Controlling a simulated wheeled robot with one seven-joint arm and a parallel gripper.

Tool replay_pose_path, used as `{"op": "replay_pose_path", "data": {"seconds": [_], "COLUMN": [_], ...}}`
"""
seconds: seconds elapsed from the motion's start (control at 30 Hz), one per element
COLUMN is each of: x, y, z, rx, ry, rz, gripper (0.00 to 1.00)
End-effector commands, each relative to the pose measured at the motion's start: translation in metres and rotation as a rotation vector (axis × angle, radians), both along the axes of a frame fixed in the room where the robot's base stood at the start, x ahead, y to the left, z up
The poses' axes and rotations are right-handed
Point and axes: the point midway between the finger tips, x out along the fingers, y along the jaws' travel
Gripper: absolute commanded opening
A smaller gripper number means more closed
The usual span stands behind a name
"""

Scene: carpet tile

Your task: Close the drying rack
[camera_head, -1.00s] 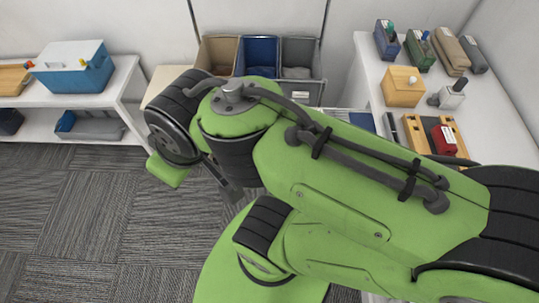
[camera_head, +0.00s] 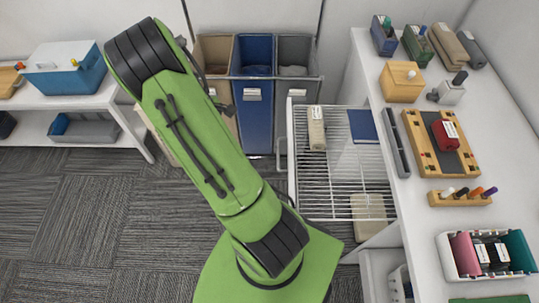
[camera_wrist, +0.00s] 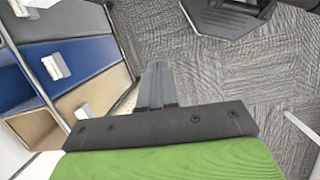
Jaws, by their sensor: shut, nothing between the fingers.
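The drying rack (camera_head: 345,185) is a white wire shelf, pulled out to the left from beneath the white counter on the right of the head view. My gripper (camera_wrist: 157,75) is shut and empty in the wrist view, above the carpet and beside the bins. In the head view my green arm hides most of the gripper. The gripper appears left of the rack and apart from it. The rack is not clearly visible in the wrist view.
A row of tan, blue (camera_head: 256,110) and grey bins stands behind the rack. The right counter (camera_head: 500,130) holds boxes, a wooden tray (camera_head: 440,160) and a caddy (camera_head: 487,275). A left shelf holds a blue cooler (camera_head: 65,68). Carpet (camera_head: 90,210) is clear at left.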

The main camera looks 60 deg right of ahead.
Motion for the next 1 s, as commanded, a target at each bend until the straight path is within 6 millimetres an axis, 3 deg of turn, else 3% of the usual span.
{"op": "replay_pose_path", "data": {"seconds": [0.03, 0.1, 0.2, 0.47, 0.83, 1.0], "x": [-0.01, -0.022, -0.035, -0.049, -0.081, -0.104], "y": [-0.015, -0.031, -0.046, -0.055, -0.071, -0.084], "z": [-0.028, -0.054, -0.078, -0.105, -0.178, -0.17], "rx": [-0.001, -0.001, 0.001, 0.005, 0.005, 0.004], "ry": [0.061, 0.125, 0.183, 0.211, 0.21, 0.206], "rz": [0.022, 0.062, 0.103, 0.121, 0.119, 0.119], "gripper": [0.0, 0.0, 0.0, 0.0, 0.0, 0.0]}}
